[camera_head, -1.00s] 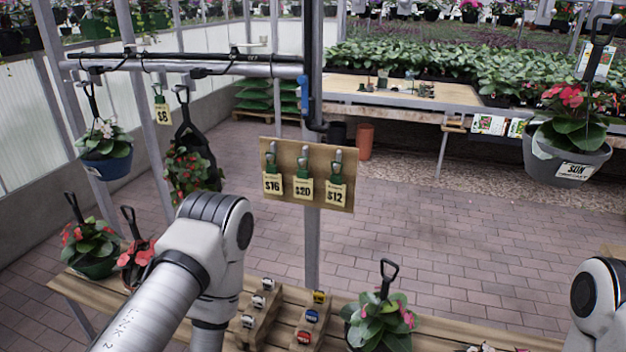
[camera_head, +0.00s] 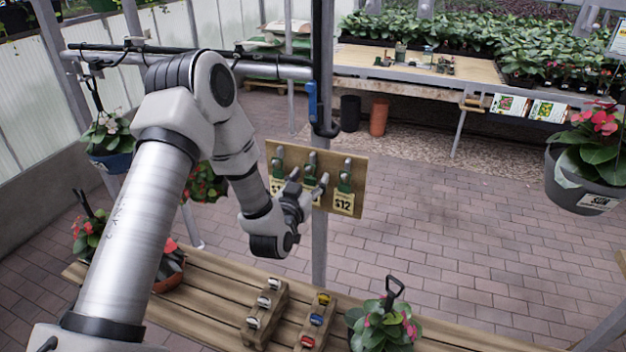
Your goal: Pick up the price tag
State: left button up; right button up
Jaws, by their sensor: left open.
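A wooden board (camera_head: 358,172) on the post holds yellow price tags on green clips. The $12 price tag (camera_head: 344,203) hangs at the right and is in full view. My right gripper is not in view.
A wooden bench (camera_head: 215,275) below carries small racks with coloured pieces (camera_head: 317,319) and a potted plant (camera_head: 385,325). A grey hanging pot (camera_head: 580,188) is at the right. A blue-handled pipe (camera_head: 312,102) is above the board. The brick floor right of the board is clear.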

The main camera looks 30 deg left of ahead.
pick_arm(q)
jog(key=shift+w+a+r, duration=0.1)
jog(key=shift+w+a, duration=0.1)
jog(key=shift+w, duration=0.45)
jog(key=shift+s, duration=0.1)
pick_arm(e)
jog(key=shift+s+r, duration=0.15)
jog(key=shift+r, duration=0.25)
pick_arm(q)
jog(key=shift+c, duration=0.7)
jog(key=c, duration=0.8)
